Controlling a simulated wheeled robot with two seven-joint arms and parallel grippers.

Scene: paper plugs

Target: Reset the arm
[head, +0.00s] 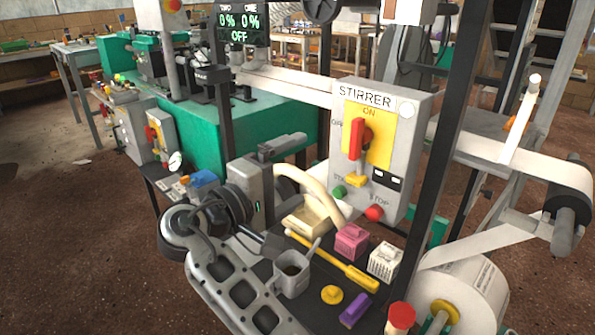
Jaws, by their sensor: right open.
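My right gripper (290,192) is left of the middle of the head view, on a grey body with a black wrist. Its jaws are apart, with one grey finger high up; the lower finger is hard to make out. A pale curved hose (316,187) shows beside it, and I see nothing clearly held. It is left of the grey stirrer control box (414,122), which has a red lever (356,140). My left gripper is not in view.
A grey cup (291,272), a pink block (352,242), a white block (385,261), a yellow tool (335,262) and a purple block (354,310) crowd the dark bench. A paper roll (470,295) is at the lower right. Dark upright posts (440,130) stand close by.

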